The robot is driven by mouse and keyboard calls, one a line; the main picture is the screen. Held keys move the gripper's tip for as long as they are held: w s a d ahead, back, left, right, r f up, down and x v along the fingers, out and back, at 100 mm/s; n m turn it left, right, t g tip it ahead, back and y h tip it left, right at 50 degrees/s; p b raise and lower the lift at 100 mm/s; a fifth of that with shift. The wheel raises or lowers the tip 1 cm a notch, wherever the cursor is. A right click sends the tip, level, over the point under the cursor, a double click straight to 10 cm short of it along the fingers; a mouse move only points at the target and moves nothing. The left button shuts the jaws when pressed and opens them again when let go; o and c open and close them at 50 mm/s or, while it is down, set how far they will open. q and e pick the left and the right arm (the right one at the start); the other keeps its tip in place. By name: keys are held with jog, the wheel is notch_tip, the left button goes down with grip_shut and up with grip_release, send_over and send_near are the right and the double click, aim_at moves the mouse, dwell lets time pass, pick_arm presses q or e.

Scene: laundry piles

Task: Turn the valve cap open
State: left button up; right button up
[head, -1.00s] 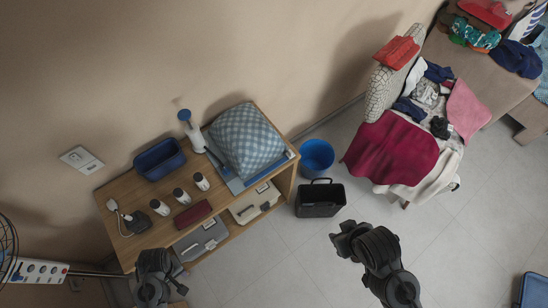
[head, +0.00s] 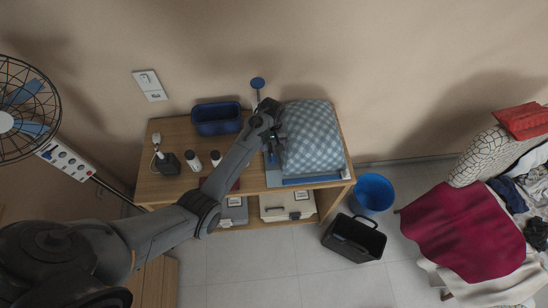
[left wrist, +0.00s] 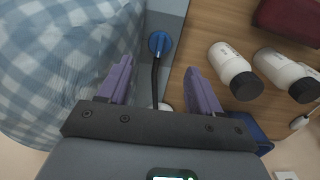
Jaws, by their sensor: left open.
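No part is clearly recognisable as a valve cap. A round blue piece (head: 258,83) on a thin upright shows at the back of the wooden shelf, near the wall. In the left wrist view, a round blue disc (left wrist: 160,43) with a dark stem lies ahead, between the lines of the fingers; I cannot tell whether it is the same piece. My left gripper (head: 274,138) is over the shelf beside the checked cushion (head: 312,140). Its purple fingers (left wrist: 160,84) are apart and hold nothing. My right gripper is out of view.
White bottles with dark caps (head: 195,165) and a blue bin (head: 217,118) stand on the shelf (head: 158,189). The cushion crowds one side of the left gripper. A blue bucket (head: 372,194) and black basket (head: 354,238) stand on the floor at right.

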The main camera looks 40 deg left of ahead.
aim_at(272, 158)
pick_arm(q)
notch_tip(272, 158, down, 9)
jog(key=shift+f+b, duration=0.1)
jog(key=shift+b, duration=0.65)
jog(key=c, duration=1)
